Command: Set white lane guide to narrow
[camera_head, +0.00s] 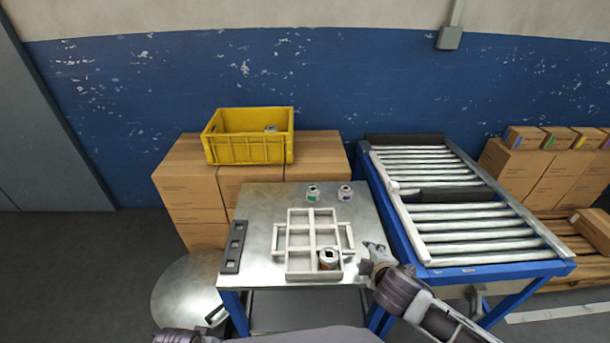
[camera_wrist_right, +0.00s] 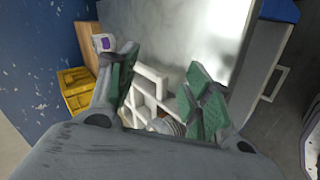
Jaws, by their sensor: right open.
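A long white rail (camera_head: 402,217), which looks like the white lane guide, runs along the left side of the roller conveyor (camera_head: 475,215) in the head view. Its setting, wide or narrow, cannot be told. My right gripper (camera_head: 374,256) is open at the right front edge of the metal table, left of the conveyor and apart from the rail. In the right wrist view, the open green-padded fingers (camera_wrist_right: 155,90) have the white tray and a can beyond them. A dark part of my left arm (camera_head: 178,336) shows at the bottom edge; its fingers cannot be made out.
The metal table (camera_head: 262,200) holds a white divided tray (camera_head: 297,240) with a can (camera_head: 328,259), two more cans (camera_head: 313,193) and a dark slotted bar (camera_head: 235,246). A yellow crate (camera_head: 248,150) stands on cartons behind. A dark crosspiece (camera_head: 447,194) lies across the conveyor.

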